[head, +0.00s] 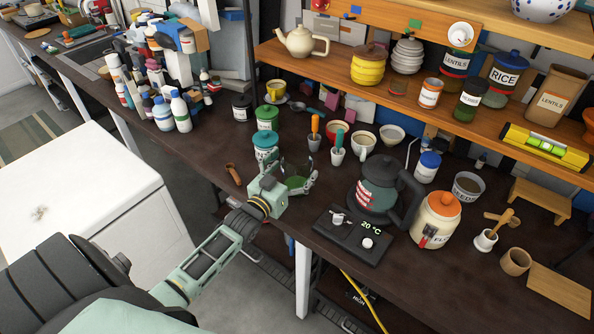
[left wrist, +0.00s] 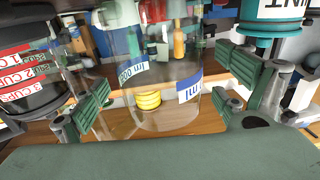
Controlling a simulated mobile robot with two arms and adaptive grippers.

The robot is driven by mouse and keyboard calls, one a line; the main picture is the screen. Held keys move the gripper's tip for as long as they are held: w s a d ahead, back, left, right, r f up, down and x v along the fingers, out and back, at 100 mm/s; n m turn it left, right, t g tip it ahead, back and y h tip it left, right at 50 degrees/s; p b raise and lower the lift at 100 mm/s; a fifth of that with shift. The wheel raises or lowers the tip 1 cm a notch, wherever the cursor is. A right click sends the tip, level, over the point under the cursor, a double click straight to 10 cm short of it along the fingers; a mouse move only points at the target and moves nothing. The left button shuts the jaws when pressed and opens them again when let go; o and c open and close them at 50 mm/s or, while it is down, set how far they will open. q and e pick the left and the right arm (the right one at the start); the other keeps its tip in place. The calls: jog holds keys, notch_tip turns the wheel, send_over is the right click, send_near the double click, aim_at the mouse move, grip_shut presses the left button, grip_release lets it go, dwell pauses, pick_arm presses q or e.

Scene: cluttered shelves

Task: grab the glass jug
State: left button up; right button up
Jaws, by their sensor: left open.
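The glass jug (head: 298,172) is clear, with a greenish tint low down. It stands on the dark counter near its front edge, partly hidden by my left gripper (head: 288,184). In the left wrist view the clear jug (left wrist: 165,85) shows printed "ml" marks and lies between the two fingers of my left gripper (left wrist: 168,92). The fingers are open, one on each side of the jug, and I see a gap at the right finger. I cannot tell whether the left finger touches the glass. My right gripper is not in view.
A dark kettle (head: 376,190) stands to the right, by a scale (head: 352,236). A wooden pestle (head: 233,174) lies to the left. Cups and small pots crowd behind. The counter's front edge is close.

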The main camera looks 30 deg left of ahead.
pick_arm(q)
jog(key=c, duration=1.5)
jog(key=shift+r, duration=0.1)
jog(key=shift+r, duration=0.1)
